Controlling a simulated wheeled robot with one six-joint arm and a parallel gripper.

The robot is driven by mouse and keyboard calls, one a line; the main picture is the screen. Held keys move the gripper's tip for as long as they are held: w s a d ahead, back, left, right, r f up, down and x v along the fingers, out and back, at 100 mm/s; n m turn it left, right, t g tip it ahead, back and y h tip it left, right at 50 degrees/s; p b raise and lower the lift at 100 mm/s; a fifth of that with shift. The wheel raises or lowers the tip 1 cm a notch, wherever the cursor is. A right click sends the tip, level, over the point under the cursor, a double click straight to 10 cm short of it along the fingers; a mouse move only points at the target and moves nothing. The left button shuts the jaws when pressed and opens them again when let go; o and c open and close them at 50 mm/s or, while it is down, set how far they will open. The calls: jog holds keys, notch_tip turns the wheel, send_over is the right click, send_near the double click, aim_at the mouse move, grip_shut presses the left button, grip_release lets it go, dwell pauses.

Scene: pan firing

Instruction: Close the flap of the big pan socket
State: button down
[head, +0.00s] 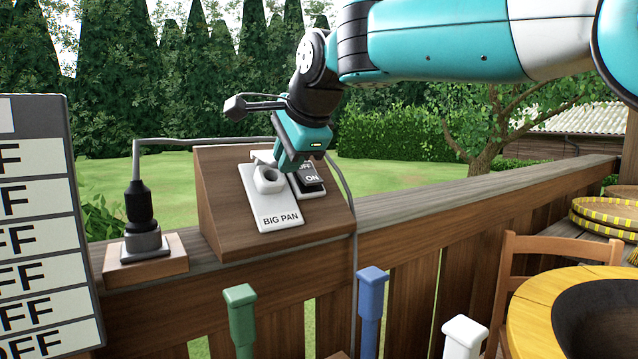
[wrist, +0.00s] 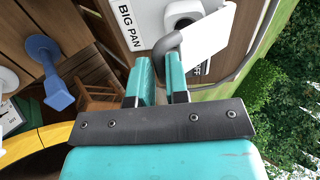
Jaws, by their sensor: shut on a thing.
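The big pan socket (head: 270,180) is a white plate with a round opening, labelled BIG PAN, on a sloped wooden box. Its round rim also shows in the wrist view (wrist: 182,14). The white flap (wrist: 208,42) stands raised from the plate, so the socket opening is uncovered. In the head view, only part of the flap (head: 263,156) shows beside my gripper (head: 287,168). In the wrist view, a grey curved piece by the flap reaches between the fingers of my gripper (wrist: 162,66). The fingers are shut on it, and their tips are partly hidden in the head view.
A black plug (head: 138,205) stands on a wooden block at the left, with a grey cable running behind the box. Green, blue and white handles stand in front of the railing.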

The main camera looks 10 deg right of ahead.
jog(key=f+t+b, duration=0.2)
jog(key=b, duration=0.3)
jog(key=w+f+t+y+b, duration=0.1)
jog(key=f+b, duration=0.2)
jog(key=b, duration=0.2)
jog(key=f+t+y+b, duration=0.1)
jog(key=f+t+b, duration=0.1)
jog(key=b, duration=0.3)
jog(key=shift+w+a+f+t, duration=0.2)
jog(key=shift+w+a+t, duration=0.1)
jog(key=shift+a, duration=0.05)
jog(key=c, duration=1.1)
grip_release()
jog(key=shift+r, duration=0.1)
jog(key=v, duration=1.7)
jog(key=shift+d, duration=0.2)
